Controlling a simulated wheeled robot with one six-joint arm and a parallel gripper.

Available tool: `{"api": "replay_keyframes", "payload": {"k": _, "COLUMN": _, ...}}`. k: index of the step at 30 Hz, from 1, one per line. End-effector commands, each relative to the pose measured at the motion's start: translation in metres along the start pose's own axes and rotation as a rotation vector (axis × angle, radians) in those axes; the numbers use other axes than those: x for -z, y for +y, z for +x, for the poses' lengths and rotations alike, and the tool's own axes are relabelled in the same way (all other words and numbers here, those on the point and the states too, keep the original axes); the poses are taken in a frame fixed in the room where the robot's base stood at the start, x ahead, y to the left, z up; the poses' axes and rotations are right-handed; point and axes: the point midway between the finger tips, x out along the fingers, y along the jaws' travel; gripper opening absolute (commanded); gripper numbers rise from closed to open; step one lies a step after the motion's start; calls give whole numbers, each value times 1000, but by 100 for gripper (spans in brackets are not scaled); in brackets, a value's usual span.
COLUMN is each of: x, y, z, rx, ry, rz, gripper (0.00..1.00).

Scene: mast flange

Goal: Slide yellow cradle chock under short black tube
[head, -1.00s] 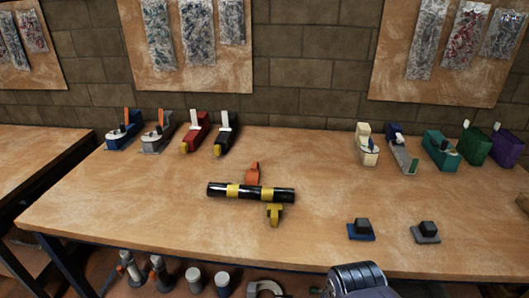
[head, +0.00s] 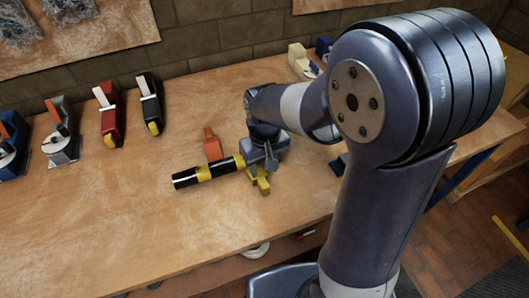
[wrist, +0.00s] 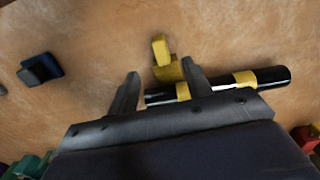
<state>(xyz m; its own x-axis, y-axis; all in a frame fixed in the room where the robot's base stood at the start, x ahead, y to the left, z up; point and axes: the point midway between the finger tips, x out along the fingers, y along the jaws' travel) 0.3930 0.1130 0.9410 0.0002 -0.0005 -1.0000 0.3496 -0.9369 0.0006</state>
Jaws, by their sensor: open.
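The short black tube (head: 222,168) with yellow bands lies low over the bench in the head view; my gripper covers its right end. In the wrist view the tube (wrist: 274,76) runs beyond the fingers to the right. The yellow cradle chock (head: 262,185) is at the tube's near side by its right end. In the wrist view the chock (wrist: 165,67) shows between the fingertips, close to the tube. My gripper (wrist: 160,70) is open, its fingers reaching either side of the chock; contact cannot be told. In the head view my gripper (head: 266,160) hides part of both.
An orange chock (head: 212,144) stands at the tube's far side. A red plane-like tool (head: 107,115) and a black one (head: 150,103) stand at the bench back. A dark blue block (wrist: 40,69) is at left in the wrist view. The bench (head: 110,215) is clear front left.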

Motion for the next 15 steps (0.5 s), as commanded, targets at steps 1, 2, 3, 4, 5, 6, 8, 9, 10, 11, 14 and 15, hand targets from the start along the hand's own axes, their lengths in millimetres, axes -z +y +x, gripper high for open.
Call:
{"api": "replay_keyframes", "payload": {"k": 1, "x": -1, "y": 0, "z": 6, "rx": 0, "ry": -4, "rz": 0, "gripper": 47}}
{"api": "replay_keyframes", "payload": {"k": 2, "x": -1, "y": 0, "z": 10, "rx": 0, "ry": -5, "rz": 0, "gripper": 47}}
{"api": "replay_keyframes", "payload": {"k": 3, "x": -1, "y": 0, "z": 17, "rx": 0, "ry": -6, "rz": 1, "gripper": 47}}
{"api": "replay_keyframes", "payload": {"k": 4, "x": -2, "y": 0, "z": 22, "rx": 0, "ry": -6, "rz": 1, "gripper": 47}}
{"api": "replay_keyframes", "payload": {"k": 5, "x": -2, "y": 0, "z": 27, "rx": 0, "ry": -7, "rz": 1, "gripper": 47}}
{"api": "replay_keyframes", "payload": {"k": 6, "x": -2, "y": 0, "z": 35, "rx": 0, "ry": -7, "rz": 1, "gripper": 47}}
{"api": "replay_keyframes", "payload": {"k": 8, "x": -2, "y": 0, "z": 47, "rx": 0, "ry": -7, "rz": 1, "gripper": 47}}
{"api": "replay_keyframes", "payload": {"k": 9, "x": -2, "y": 0, "z": 54, "rx": 0, "ry": -7, "rz": 1, "gripper": 47}}
{"api": "replay_keyframes", "payload": {"k": 10, "x": -2, "y": 0, "z": 60, "rx": 0, "ry": -8, "rz": 1, "gripper": 47}}
{"api": "replay_keyframes", "payload": {"k": 11, "x": -2, "y": 0, "z": 64, "rx": 0, "ry": -6, "rz": 1, "gripper": 47}}
{"api": "replay_keyframes", "payload": {"k": 14, "x": -2, "y": 0, "z": 80, "rx": 0, "ry": -6, "rz": 2, "gripper": 47}}
{"api": "replay_keyframes", "payload": {"k": 15, "x": -2, "y": 0, "z": 84, "rx": 0, "ry": -4, "rz": 2, "gripper": 47}}
